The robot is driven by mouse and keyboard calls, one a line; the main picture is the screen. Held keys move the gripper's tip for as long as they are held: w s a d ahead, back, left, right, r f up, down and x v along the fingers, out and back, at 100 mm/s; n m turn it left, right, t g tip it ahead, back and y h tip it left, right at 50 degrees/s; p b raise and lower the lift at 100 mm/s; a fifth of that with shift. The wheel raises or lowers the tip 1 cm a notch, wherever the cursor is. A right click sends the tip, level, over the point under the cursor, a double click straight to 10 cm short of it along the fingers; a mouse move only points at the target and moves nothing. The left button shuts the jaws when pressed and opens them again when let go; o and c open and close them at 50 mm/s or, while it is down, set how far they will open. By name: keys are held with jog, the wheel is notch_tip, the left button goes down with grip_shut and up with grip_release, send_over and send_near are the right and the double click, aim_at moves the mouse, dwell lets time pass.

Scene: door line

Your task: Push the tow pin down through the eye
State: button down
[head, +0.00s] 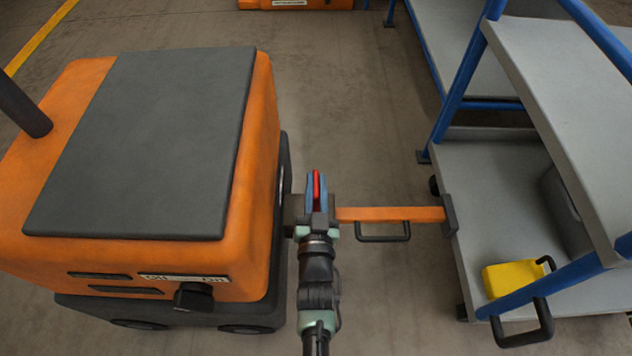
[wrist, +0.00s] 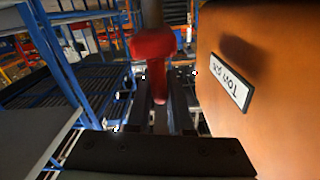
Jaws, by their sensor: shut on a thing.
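The red tow pin (head: 316,187) stands between the fingers of my gripper (head: 317,196), beside the tug's dark hitch block (head: 292,214). In the wrist view the pin (wrist: 152,46) shows a thick red head and a shaft between the dark fingers (wrist: 156,108). My gripper is shut on the pin. The orange tow bar (head: 385,214) runs from the cart to the hitch, and its end with the eye is hidden under my gripper. I cannot tell how deep the pin sits.
The orange tug (head: 262,130) stands close on the left; its label plate (wrist: 231,82) shows in the wrist view. A cart (head: 495,180) with blue posts, grey shelves and a yellow item (head: 511,279) stands right. The bar has a black handle (head: 384,238).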

jog(key=f+b, duration=0.3)
jog(key=f, duration=0.2)
jog(key=shift+a+f, duration=0.2)
jog(key=shift+s, duration=0.1)
jog(key=c, duration=0.8)
grip_release()
jog(key=shift+c, duration=0.2)
jog(key=shift+d, duration=0.1)
jog(key=shift+r, duration=0.1)
jog(key=shift+s, duration=0.2)
jog(key=s+p, duration=0.5)
jog(key=s, duration=0.7)
jog(key=shift+s+p, duration=0.25)
jog(key=shift+p, duration=0.15)
